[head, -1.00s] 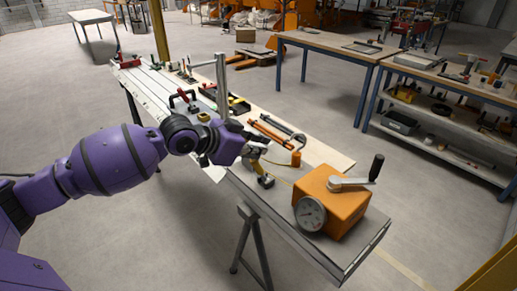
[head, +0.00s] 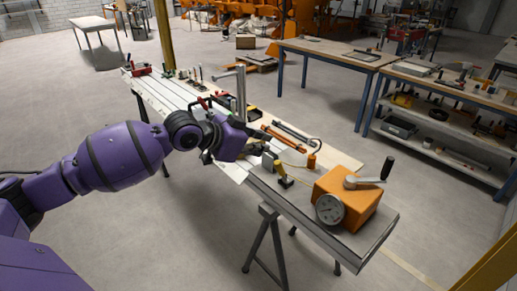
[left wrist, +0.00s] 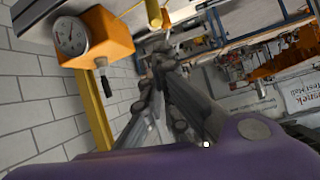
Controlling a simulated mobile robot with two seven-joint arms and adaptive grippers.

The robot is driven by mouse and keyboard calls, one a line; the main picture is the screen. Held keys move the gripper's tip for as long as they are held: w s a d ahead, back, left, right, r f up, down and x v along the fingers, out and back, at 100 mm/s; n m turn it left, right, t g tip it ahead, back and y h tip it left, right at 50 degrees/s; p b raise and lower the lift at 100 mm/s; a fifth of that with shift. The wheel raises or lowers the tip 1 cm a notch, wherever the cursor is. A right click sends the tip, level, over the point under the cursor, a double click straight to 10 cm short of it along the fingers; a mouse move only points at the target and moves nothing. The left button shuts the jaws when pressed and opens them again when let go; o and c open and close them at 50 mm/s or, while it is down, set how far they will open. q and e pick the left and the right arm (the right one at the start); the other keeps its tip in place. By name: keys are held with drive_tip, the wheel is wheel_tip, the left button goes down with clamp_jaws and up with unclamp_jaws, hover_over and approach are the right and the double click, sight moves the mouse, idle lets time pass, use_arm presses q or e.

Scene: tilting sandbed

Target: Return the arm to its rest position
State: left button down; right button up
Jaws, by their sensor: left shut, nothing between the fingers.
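My left arm comes in from the left in the head view. Its left gripper (head: 268,152) is shut and empty, beside or above the near edge of the long trestle bench (head: 222,161); any contact cannot be made out. In the left wrist view the dark fingers (left wrist: 163,62) are close together with nothing between them. An orange box (head: 350,196) with a round gauge and a crank stands at the bench's near right end, to the right of the gripper. The same box shows at the top left of the left wrist view (left wrist: 106,40). My right gripper is not in view.
A small black and yellow fixture (head: 283,176) and an orange cylinder (head: 311,161) stand on the bench close to the gripper. A metal post (head: 241,92) rises behind it. Blue-legged tables (head: 335,56) are farther back. Floor left of the bench is clear.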

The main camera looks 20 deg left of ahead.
use_arm(q)
drive_tip(key=s+d+f+n+t+y, duration=0.15)
drive_tip(key=s+f, duration=0.25)
drive_tip(key=f, duration=0.5)
drive_tip(key=s+d+f+t, duration=0.15)
drive_tip(key=s+f, duration=0.25)
drive_tip(key=f, duration=0.6)
drive_tip(key=s+f+n+g+y, duration=0.1)
drive_tip(key=s+f+n, duration=0.1)
drive_tip(key=s+f, duration=0.4)
drive_tip(key=s+a+f+n+g+y, duration=0.1)
drive_tip(key=s+f+n+y, duration=0.1)
drive_tip(key=s+f, duration=0.5)
drive_tip(key=s+f+n+g+y, duration=0.1)
drive_tip(key=s+f, duration=0.5)
drive_tip(key=s, duration=0.9)
drive_tip(key=shift+s+a+f+n+g+y, duration=0.2)
drive_tip(key=shift+a+f+n+g+y, duration=0.15)
drive_tip(key=shift+n, duration=0.5)
